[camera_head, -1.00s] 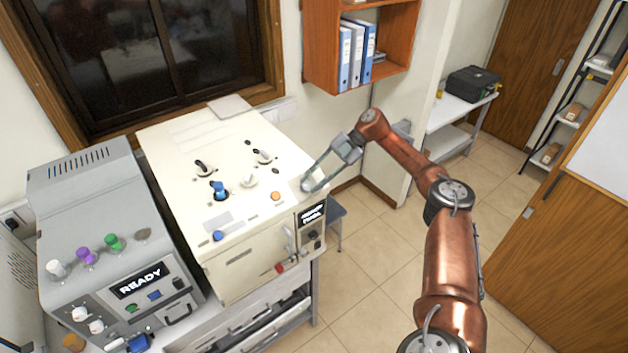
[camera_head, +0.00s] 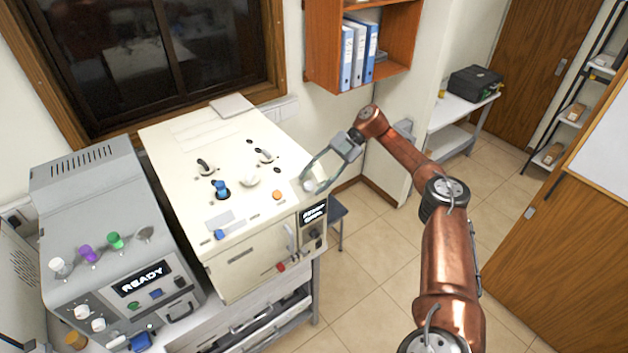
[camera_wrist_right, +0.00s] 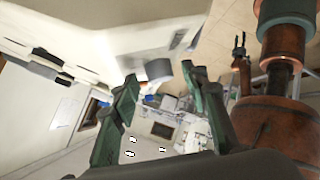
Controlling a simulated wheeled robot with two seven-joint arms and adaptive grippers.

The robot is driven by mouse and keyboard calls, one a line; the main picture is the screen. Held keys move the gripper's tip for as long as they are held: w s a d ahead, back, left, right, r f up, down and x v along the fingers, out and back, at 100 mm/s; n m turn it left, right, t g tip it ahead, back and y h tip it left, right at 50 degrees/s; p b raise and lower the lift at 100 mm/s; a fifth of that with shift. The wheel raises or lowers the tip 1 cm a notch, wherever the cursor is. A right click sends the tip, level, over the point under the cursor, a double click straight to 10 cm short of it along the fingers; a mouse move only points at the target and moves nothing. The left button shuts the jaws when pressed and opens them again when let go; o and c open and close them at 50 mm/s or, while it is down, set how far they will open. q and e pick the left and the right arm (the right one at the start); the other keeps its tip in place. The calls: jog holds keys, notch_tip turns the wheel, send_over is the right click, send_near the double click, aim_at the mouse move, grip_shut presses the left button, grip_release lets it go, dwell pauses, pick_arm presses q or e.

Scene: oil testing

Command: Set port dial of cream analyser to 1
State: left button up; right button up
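The cream analyser (camera_head: 185,150) is the large cream box in the middle of the head view. Knobs, levers and a blue-topped part stand on its top, and a small dark display (camera_head: 313,214) is on its front right. My right gripper (camera_head: 313,180) is at its right edge, fingers open. In the right wrist view a grey cylinder (camera_wrist_right: 158,70) lies beyond and between the open fingertips; contact cannot be told. A small two-pronged gripper, seemingly my left (camera_wrist_right: 240,45), shows there, prongs apart.
A grey machine (camera_head: 75,200) with coloured knobs and a READY display stands to the left of the analyser. An orange wall shelf (camera_head: 322,45) with blue binders hangs behind my right arm. Open tiled floor (camera_head: 370,270) lies to the analyser's right.

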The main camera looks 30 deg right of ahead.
jog(key=shift+d+r, duration=0.15)
jog(key=shift+d, duration=0.05)
jog(key=shift+v, duration=3.5)
